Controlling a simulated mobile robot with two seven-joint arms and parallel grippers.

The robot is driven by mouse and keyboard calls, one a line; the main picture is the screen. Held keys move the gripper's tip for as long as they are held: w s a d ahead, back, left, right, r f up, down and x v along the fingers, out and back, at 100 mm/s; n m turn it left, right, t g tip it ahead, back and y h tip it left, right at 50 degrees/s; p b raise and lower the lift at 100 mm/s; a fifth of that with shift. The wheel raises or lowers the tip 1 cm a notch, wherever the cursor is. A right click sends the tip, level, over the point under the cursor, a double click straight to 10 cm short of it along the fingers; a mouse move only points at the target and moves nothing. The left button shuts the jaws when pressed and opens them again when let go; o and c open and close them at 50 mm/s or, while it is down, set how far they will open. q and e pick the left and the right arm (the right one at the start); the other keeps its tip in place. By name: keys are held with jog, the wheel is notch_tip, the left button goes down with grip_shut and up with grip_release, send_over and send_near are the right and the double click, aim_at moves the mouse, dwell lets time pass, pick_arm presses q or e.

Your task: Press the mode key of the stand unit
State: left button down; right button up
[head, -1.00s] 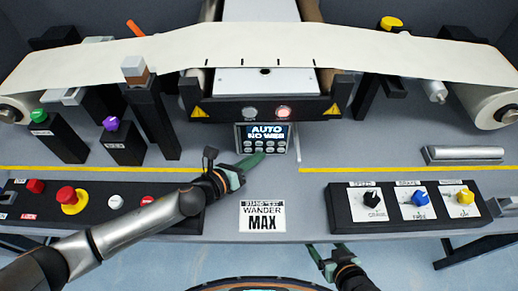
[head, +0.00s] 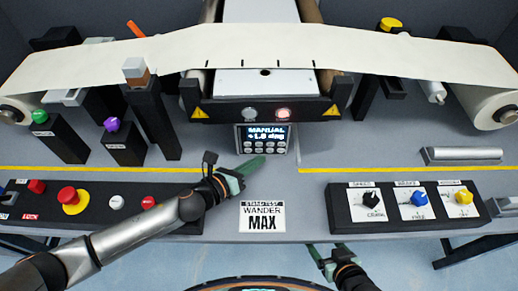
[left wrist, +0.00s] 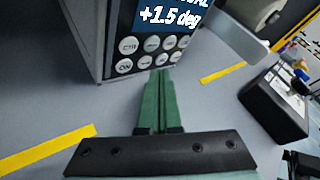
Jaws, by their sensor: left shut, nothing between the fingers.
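The stand unit (head: 293,140) is a small grey box with a lit blue display and two rows of round keys, under the middle of the web stand. Its display (head: 266,132) reads MANUAL and, in the left wrist view (left wrist: 170,14), +1.5 deg. The keys (left wrist: 124,66) are pale and round; one reads ON, and I cannot tell which is the mode key. My left gripper (head: 258,162) is shut and empty, its green fingertips (left wrist: 160,76) just in front of and below the lower keys, seemingly apart from them. My right gripper (head: 326,252) is open and empty at the table's front edge.
A WANDER MAX card (head: 262,217) lies in front of the unit. A black button box (head: 100,212) with a red mushroom button stands left under my left arm. A three-knob box (head: 405,222) stands right. A pale web (head: 270,50) runs above. Grey table between is clear.

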aim_at(255, 186)
pick_arm(q)
jog(key=shift+s, duration=2.5)
